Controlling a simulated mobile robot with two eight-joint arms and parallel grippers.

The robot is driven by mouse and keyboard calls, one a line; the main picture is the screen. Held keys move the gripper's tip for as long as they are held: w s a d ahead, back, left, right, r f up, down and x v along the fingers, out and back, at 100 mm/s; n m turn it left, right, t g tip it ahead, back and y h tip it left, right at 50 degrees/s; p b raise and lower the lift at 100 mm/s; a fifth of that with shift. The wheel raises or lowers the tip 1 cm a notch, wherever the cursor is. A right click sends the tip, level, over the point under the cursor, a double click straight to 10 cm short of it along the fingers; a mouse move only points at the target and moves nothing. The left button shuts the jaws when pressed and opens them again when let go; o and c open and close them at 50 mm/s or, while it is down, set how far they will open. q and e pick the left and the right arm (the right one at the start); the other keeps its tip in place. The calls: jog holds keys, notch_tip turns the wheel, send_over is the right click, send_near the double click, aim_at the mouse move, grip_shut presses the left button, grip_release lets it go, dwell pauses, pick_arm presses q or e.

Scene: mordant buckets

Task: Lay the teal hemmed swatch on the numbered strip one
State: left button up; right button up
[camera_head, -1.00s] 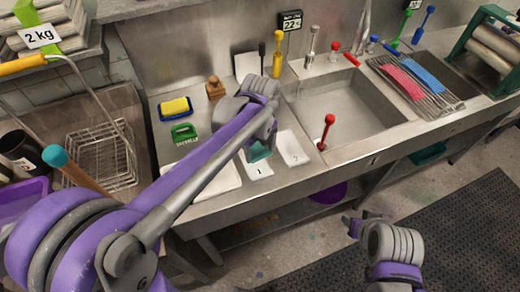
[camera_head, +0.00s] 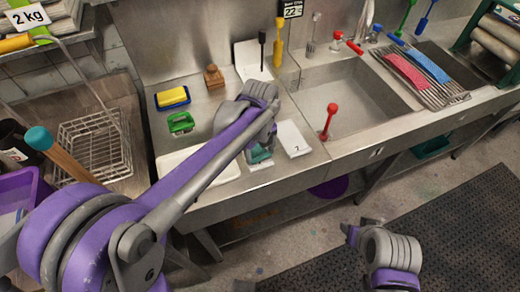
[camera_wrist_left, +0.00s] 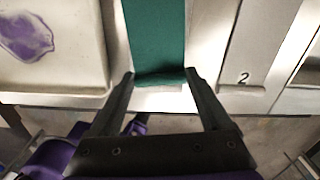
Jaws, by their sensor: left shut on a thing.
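The teal hemmed swatch (camera_wrist_left: 155,40) is held by its near edge between the fingers of my left gripper (camera_wrist_left: 160,77). In the head view the swatch (camera_head: 259,154) shows below my left wrist, over the white numbered strip one (camera_head: 262,166). White strip shows beside and in front of the swatch; its number is not readable now. I cannot tell whether the cloth touches the strip. Strip two (camera_head: 293,140) lies bare to the right, its number (camera_wrist_left: 244,78) visible in the wrist view. My right gripper (camera_head: 357,230) is low, off the counter; its jaw opening is unclear.
A white tray (camera_head: 205,167), purple-stained in the wrist view (camera_wrist_left: 50,75), lies left of the strips. A sink (camera_head: 350,105) with a red-handled tool (camera_head: 329,120) is to the right. A green brush (camera_head: 181,122) and a yellow sponge (camera_head: 172,96) sit behind the tray.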

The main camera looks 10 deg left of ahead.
pick_arm(q)
jog(key=shift+f, duration=0.3)
grip_shut()
jog(key=o, duration=1.4)
grip_release()
jog(key=shift+w, duration=0.1)
notch_tip(320, 180, up, 11)
jog(key=shift+p, duration=0.3)
jog(key=shift+f, duration=0.15)
